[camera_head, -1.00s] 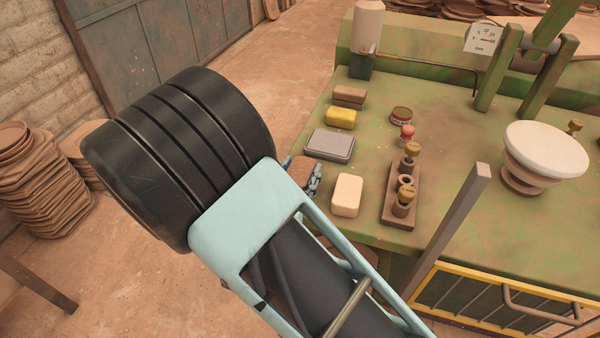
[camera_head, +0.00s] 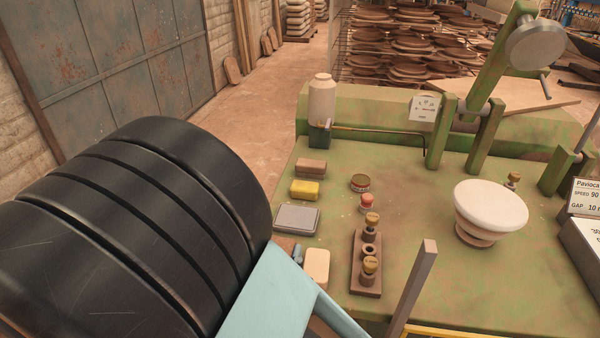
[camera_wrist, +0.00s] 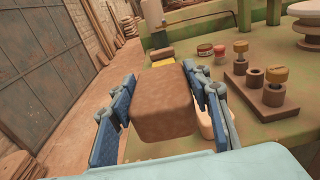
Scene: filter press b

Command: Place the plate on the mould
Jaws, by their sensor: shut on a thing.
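My gripper (camera_wrist: 160,78) is shut on a brown block (camera_wrist: 162,105), with a blue-padded finger on each side of it. The block is held at the near left edge of the green table; whether it touches the table is unclear. In the head view my arm hides most of the gripper, and only a bit of the brown block (camera_head: 284,243) shows. A white round mould-like form (camera_head: 490,206) stands on a brown stepped base (camera_head: 476,236) at the table's right, well apart from my gripper. I cannot pick out a separate plate with certainty.
On the green table (camera_head: 420,265) are a grey block (camera_head: 297,219), a yellow sponge (camera_head: 305,189), another brown block (camera_head: 311,167), a cream block (camera_head: 317,266), small tins and a brown stand with brass-topped pieces (camera_head: 367,262). A grey post (camera_head: 412,290) rises at the front. A green lever frame (camera_head: 470,115) stands behind.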

